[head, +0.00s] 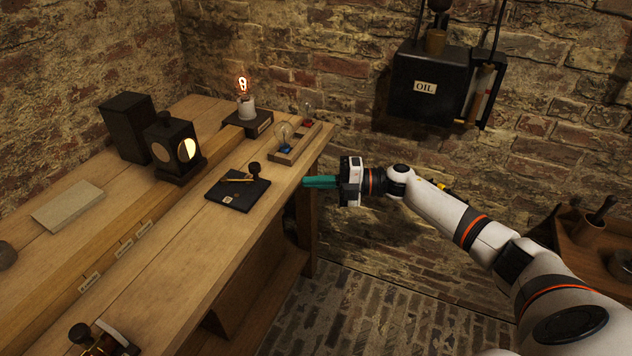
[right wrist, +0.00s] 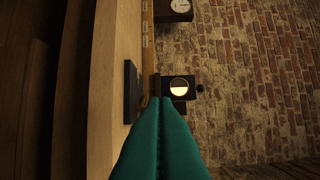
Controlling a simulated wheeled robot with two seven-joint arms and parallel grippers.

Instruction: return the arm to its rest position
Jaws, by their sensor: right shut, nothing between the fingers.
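My right arm (head: 450,212) reaches in from the lower right in the head view. My right gripper (head: 308,183) has teal fingers. They are shut with nothing between them, just off the right edge of the wooden bench (head: 165,262). In the right wrist view the teal fingers (right wrist: 163,105) lie together and point toward a dark lamp box. My left gripper is not in view.
On the bench are a black plate with a knob (head: 238,190), a lamp box (head: 175,150), a lit bulb on a base (head: 247,113) and a small tray with bulbs (head: 300,150). A black oil box (head: 428,85) hangs on the brick wall. The floor (head: 340,310) below is clear.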

